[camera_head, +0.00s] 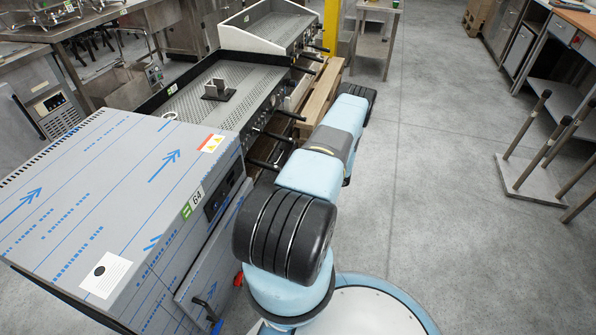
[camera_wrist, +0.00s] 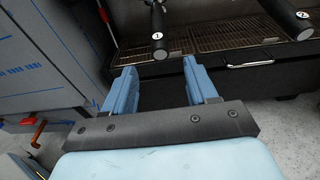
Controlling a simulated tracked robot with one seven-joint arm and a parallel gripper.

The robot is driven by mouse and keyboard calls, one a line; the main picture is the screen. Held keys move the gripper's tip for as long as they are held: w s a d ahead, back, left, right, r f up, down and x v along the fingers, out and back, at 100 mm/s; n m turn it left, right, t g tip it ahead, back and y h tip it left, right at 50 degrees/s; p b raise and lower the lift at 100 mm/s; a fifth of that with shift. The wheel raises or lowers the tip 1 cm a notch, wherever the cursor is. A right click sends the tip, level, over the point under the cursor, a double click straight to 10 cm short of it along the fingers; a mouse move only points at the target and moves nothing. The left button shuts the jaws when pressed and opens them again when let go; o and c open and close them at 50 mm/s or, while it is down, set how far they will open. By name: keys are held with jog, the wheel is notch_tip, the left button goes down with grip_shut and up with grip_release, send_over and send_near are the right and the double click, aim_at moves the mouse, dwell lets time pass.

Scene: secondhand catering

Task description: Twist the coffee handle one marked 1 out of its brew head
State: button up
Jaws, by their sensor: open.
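In the wrist view, the coffee handle marked 1 (camera_wrist: 158,42) is a black handle with a round white label on its end. It hangs in front of the coffee machine, and its brew head is cut off at the top edge. My gripper (camera_wrist: 161,78) has two blue fingers, spread apart with nothing between them. The handle's end shows just beyond the fingertips, roughly between them, and apart from them. The handle marked 2 (camera_wrist: 296,20) is at the upper right. In the head view my gripper is hidden by my arm, and I cannot tell which black handle is number 1.
A drip grille (camera_wrist: 225,38) lies behind the handles. A large metal cabinet in blue-striped film (camera_head: 120,190) stands left of my arm; a red lever (camera_wrist: 38,128) sticks out low at left. Grey floor (camera_head: 430,130) is open at right, with a low rack of posts (camera_head: 528,180) beyond.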

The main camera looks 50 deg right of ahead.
aim_at(276, 169)
jog(key=shift+x, duration=4.75)
jog(key=shift+w+a, duration=0.3)
jog(key=shift+w, duration=0.2)
jog(key=shift+c, duration=0.3)
grip_shut()
jog(key=shift+s+d, duration=0.1)
